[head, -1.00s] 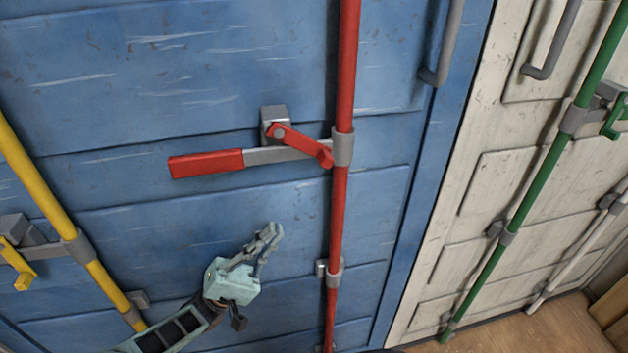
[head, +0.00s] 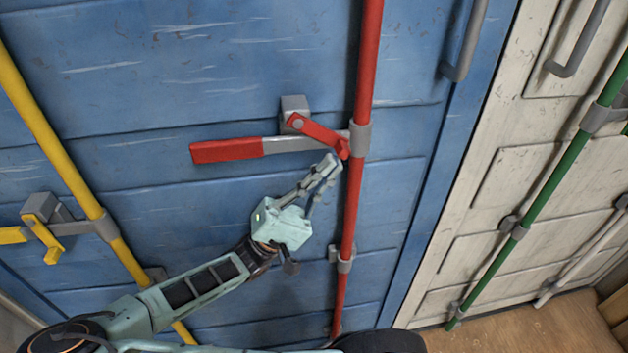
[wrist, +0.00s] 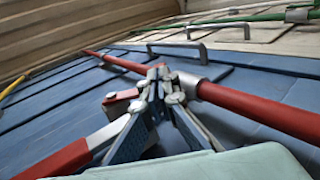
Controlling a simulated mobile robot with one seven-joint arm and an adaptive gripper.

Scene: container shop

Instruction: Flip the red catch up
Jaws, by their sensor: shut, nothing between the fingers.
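The red catch (head: 318,133) is a short red lever pivoted on a grey block (head: 295,110) on the blue door. It slopes down to the right across the grey part of a red-ended handle (head: 227,150), its lower tip beside the red bar's collar (head: 360,139). My gripper (head: 331,166) is shut and empty, its fingertips just below the catch's lower tip; whether they touch cannot be told. In the wrist view my gripper (wrist: 153,80) covers part of the catch, and some red (wrist: 122,96) shows left of the fingers. The red-ended handle (wrist: 55,160) is at lower left.
The red vertical bar (head: 352,205) runs close to the right of my gripper. A yellow bar (head: 50,130) with a yellow catch (head: 44,240) is at left. A white container (head: 490,180) with a green bar (head: 540,190) stands at right.

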